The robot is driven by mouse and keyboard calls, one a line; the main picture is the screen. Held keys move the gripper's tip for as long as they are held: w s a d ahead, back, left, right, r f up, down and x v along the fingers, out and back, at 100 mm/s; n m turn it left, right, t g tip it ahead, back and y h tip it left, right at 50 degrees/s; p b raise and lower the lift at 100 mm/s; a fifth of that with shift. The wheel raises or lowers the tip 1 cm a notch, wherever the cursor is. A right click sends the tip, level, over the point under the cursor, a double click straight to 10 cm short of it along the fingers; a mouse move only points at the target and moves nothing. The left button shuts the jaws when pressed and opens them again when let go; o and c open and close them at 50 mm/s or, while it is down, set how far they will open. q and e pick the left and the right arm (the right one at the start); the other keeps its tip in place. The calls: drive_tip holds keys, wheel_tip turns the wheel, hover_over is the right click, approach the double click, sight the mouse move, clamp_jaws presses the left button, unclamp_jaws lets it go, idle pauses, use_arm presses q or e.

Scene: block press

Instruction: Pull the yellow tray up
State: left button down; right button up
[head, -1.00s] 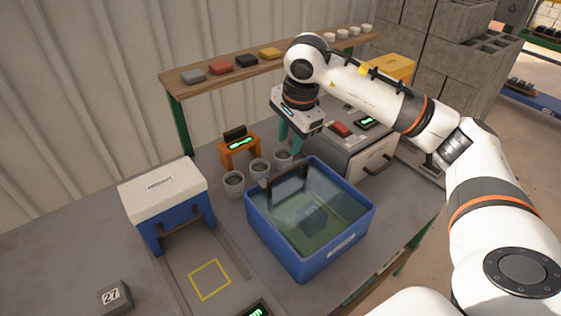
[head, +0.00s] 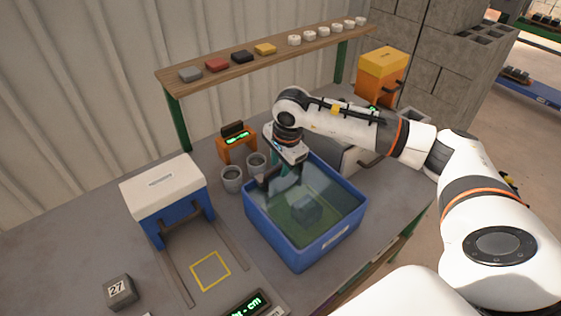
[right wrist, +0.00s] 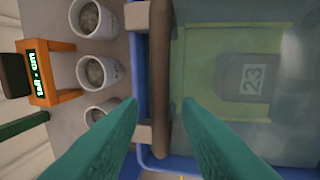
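The yellow tray (head: 290,222) lies under water in the blue tub (head: 262,225) and looks greenish through it; it also shows in the right wrist view (right wrist: 198,60). A grey block (head: 306,208) marked 23 (right wrist: 243,82) sits on it. The tray's brown handle (right wrist: 161,50) stands at the tub's rim on the side near the cups. My right gripper (head: 279,170) is over that handle. In the right wrist view its teal fingers (right wrist: 158,105) are apart, with the bar lying between them and no clear contact. My left gripper is out of view.
Grey cups (head: 232,179) and an orange display stand (head: 237,148) are close beside the tub. A blue box with a white lid (head: 165,190) stands left. A shelf (head: 215,82) runs behind. A block marked 27 (head: 119,291) lies front left, near open bench.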

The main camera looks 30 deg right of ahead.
clamp_jaws()
drive_tip(key=shift+r, duration=0.1)
wheel_tip(320, 180, up, 8)
drive_tip(key=shift+f+p, duration=0.1)
drive_tip(key=shift+p, duration=0.6)
drive_tip(key=shift+o, duration=0.7)
unclamp_jaws()
drive_tip(key=shift+f, duration=0.1)
wheel_tip(320, 180, up, 12)
drive_tip(key=s+b, duration=0.2)
drive_tip(key=shift+s+b, duration=0.15)
drive_tip(key=shift+b, duration=0.2)
